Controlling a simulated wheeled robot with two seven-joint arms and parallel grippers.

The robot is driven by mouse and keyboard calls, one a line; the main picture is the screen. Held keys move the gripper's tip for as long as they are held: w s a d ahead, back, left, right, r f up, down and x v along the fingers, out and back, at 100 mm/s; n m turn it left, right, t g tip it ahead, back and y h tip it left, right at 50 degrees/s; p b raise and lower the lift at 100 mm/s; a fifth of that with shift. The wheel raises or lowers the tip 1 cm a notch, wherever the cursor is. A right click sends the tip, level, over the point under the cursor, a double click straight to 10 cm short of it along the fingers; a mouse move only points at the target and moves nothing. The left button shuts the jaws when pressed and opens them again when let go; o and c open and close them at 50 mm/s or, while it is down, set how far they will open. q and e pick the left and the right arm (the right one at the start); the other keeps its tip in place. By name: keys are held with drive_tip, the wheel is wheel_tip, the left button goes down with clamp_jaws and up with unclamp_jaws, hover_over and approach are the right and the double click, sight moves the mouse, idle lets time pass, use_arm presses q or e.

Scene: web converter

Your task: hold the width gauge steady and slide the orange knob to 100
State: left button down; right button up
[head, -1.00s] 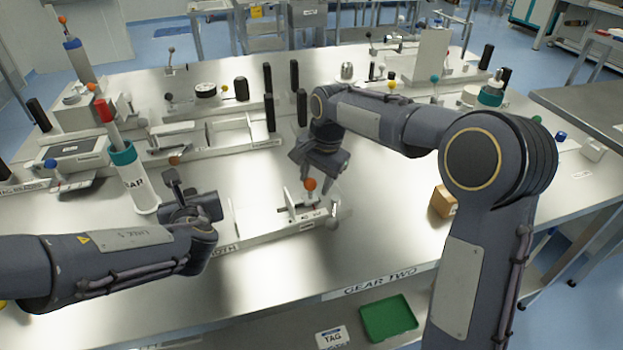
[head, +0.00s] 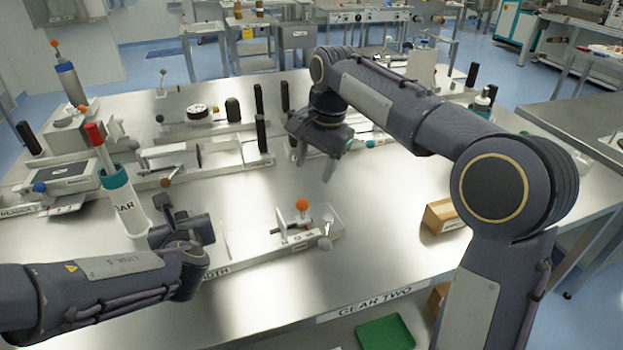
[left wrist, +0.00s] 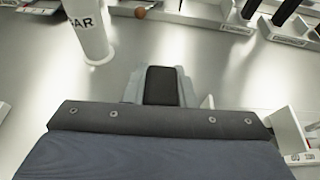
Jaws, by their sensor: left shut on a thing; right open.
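The width gauge (head: 262,256) is a pale rail lying near the front middle of the table, with a lettered front face. Its orange knob (head: 302,205) stands upright on a carriage near the right end; the scale reading is too small to tell. My left gripper (head: 170,215) is shut at the gauge's left end; the grip itself is hidden.
A white cylinder with a teal collar and red top (head: 125,205) stands just behind my left gripper. Other gauges with black posts (head: 259,100) line the back. A cardboard box (head: 440,216) sits at the right. Table between gauge and box is clear.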

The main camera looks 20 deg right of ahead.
use_arm(q)
drive_tip(key=shift+s+a+f, duration=0.1)
drive_tip(key=shift+s+f, duration=0.1)
drive_tip(key=shift+f, duration=0.45)
use_arm(e)
drive_tip(key=shift+s+r, duration=0.1)
drive_tip(key=shift+r, duration=0.3)
use_arm(q)
drive_tip(key=shift+w+r, duration=0.1)
drive_tip(key=shift+r, duration=0.25)
drive_tip(key=c, duration=1.3)
unclamp_jaws()
drive_tip(key=shift+c, duration=0.2)
drive_tip(key=shift+o, duration=1.1)
drive_tip(key=shift+r, duration=0.25)
drive_tip(key=v, duration=1.2)
drive_tip(key=shift+w+a, duration=0.1)
use_arm(e)
drive_tip(key=shift+r, duration=0.1)
